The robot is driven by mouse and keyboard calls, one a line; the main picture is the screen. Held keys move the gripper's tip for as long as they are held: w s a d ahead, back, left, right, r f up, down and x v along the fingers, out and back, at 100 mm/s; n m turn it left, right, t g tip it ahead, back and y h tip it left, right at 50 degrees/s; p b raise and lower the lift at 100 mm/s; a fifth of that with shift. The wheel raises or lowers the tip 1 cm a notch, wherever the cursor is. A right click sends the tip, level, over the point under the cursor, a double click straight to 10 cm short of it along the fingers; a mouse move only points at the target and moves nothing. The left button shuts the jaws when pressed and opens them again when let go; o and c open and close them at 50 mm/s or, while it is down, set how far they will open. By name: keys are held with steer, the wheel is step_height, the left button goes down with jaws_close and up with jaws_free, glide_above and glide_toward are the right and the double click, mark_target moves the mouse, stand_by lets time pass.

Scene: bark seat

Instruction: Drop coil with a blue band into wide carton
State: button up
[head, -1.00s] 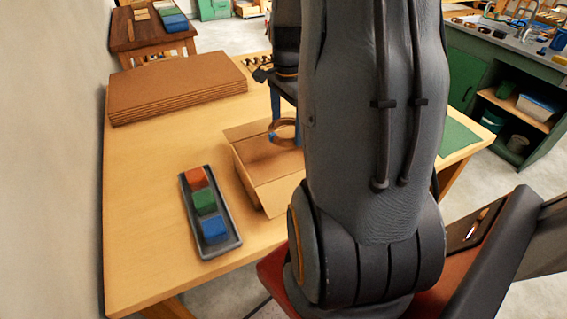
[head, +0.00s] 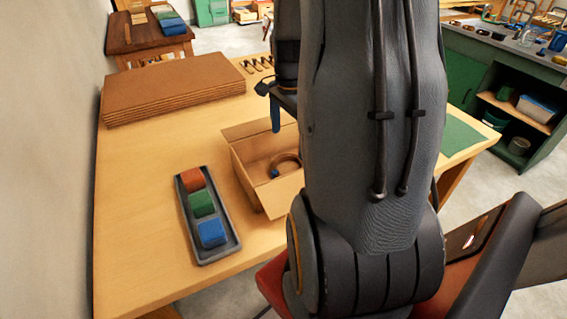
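The coil with a blue band (head: 286,159) is a brown ring lying inside the wide carton (head: 243,182), near its right side. Its blue band shows at its lower left. The carton is an open cardboard box on the wooden table, partly hidden by my arm. My gripper (head: 275,112) is above the carton's far side, apart from the coil. One finger shows with nothing against it; the other is hidden behind my arm, so its opening is unclear.
A grey tray (head: 235,244) with red, green and blue blocks is left of the carton. A stack of cardboard sheets (head: 170,90) lies at the table's back left. A green mat (head: 462,136) is at the right. The table's front left is clear.

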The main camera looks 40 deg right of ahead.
steer(key=shift+r, duration=0.15)
step_height(320, 180, up, 8)
steer(key=b, duration=0.1)
steer(key=shift+f+b, duration=0.2)
steer(key=shift+b, duration=0.2)
stand_by(0.4)
